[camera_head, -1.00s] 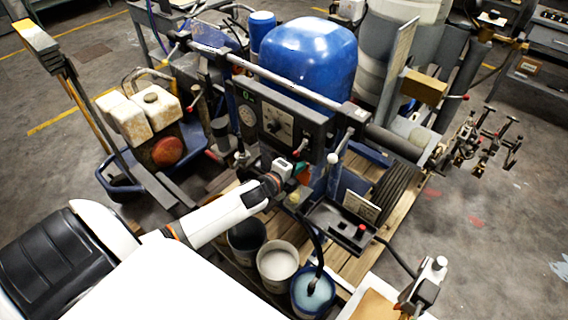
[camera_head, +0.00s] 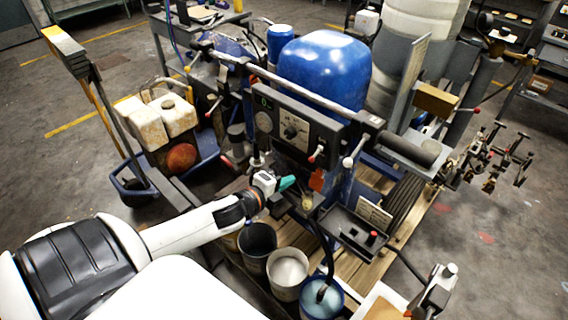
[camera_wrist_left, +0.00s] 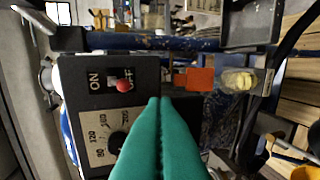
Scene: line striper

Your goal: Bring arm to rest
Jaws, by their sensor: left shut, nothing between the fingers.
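My left arm comes in from the lower left of the head view. Its gripper (camera_head: 290,183), with teal fingers, is in front of and below the line striper's dark control panel (camera_head: 290,130). The fingers are shut and empty, and they show tip to tip in the left wrist view (camera_wrist_left: 160,102). That view shows a control box with a red-tipped ON/OFF switch (camera_wrist_left: 124,86) and a dial (camera_wrist_left: 117,142) just beyond the fingers. An orange-red part (camera_wrist_left: 194,78) lies right of the fingertips; it also shows in the head view (camera_head: 317,179). My right gripper is not in view.
Several buckets, one with pale contents (camera_head: 288,270), stand below my left arm on a wooden pallet. A blue tank (camera_head: 325,70) rises behind the panel. White jugs (camera_head: 160,118) are at the left. Open floor (camera_head: 500,240) is at the right.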

